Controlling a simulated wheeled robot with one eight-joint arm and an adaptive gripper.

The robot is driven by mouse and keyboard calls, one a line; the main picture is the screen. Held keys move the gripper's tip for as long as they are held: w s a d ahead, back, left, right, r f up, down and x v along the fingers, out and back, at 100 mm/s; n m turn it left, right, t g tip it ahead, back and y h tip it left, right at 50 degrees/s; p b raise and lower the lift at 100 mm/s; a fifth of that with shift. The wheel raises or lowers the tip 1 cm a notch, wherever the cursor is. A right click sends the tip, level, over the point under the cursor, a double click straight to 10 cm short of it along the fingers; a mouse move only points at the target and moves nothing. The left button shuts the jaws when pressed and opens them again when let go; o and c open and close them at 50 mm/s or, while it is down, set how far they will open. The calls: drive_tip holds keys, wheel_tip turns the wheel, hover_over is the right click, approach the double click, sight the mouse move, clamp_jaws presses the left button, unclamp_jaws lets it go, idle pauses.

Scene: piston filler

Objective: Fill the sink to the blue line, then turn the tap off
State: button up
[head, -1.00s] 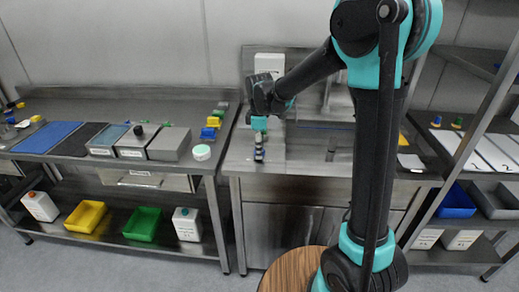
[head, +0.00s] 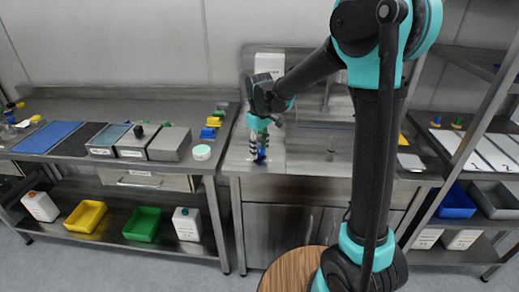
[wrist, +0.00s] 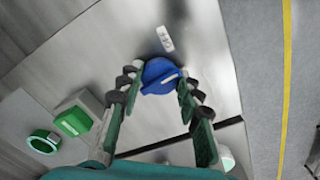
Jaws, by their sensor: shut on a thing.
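My gripper (wrist: 154,88) is shut on the blue knob, with one finger on each side. In the head view my gripper (head: 260,152) points down at the counter's left part, and the blue knob (head: 262,155) shows between its fingers. The sink (head: 325,140) lies to the right, partly behind my arm. A faint blue line (head: 325,129) shows at its back; the water level cannot be made out.
The left bench (head: 60,105) holds grey boxes, a blue mat (head: 48,137) and several small coloured blocks. A round white-green item (head: 201,152) stands near its right end. A shelf rack (head: 480,150) stands at the right. A round wooden top (head: 292,270) is in front.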

sight(260, 150)
drive_tip(key=m, duration=0.5)
drive_tip(key=shift+m, duration=2.5)
drive_tip(key=o, duration=1.2)
drive_tip(key=shift+c, duration=0.2)
wheel_tip(260, 150, up, 12)
drive_tip(key=shift+d, duration=0.1)
